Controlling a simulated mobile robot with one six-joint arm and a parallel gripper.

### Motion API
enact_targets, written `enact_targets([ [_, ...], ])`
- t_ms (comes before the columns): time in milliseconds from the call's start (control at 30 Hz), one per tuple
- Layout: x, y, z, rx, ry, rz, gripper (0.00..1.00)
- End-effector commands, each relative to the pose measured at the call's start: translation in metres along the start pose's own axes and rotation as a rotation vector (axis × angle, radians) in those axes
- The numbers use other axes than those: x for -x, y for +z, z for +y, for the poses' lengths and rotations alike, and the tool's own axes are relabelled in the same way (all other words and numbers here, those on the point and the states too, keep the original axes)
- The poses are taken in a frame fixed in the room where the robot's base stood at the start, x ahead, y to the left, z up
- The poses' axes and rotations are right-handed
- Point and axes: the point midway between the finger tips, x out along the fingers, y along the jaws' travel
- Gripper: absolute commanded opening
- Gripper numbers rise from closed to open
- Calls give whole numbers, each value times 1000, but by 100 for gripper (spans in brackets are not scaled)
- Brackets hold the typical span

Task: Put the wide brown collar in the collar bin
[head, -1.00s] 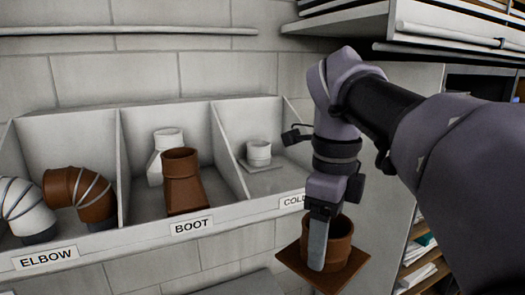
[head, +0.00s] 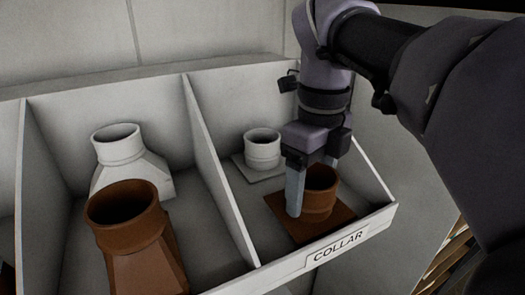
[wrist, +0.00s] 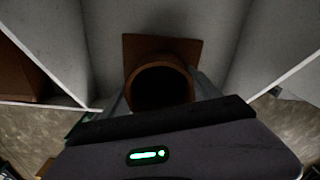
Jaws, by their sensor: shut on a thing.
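The wide brown collar (head: 319,184), a short round pipe on a square brown plate, is inside the compartment labelled COLLAR in the head view. My gripper (head: 313,186) is shut on it, with one finger along its left side and the other largely hidden. The collar is upright or nearly so, and I cannot tell whether its plate touches the bin floor. In the wrist view the collar (wrist: 160,84) sits between the fingers, its dark opening facing the camera. The collar bin (head: 378,219) also holds a white collar (head: 262,150) behind and left of the brown one.
A divider (head: 218,165) separates the collar bin from the boot compartment on the left. That compartment holds a white boot (head: 127,160) and a brown boot (head: 137,240). The bin's front lip carries the COLLAR label (head: 336,253). The right side wall is close to my gripper.

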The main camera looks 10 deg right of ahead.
Motion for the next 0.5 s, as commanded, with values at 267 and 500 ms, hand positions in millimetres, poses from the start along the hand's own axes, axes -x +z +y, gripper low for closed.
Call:
enact_targets([
  [267, -19, 0, 0, 1, -1, -1, 24],
  [500, -24, 0, 0, 1, -1, 0, 73],
])
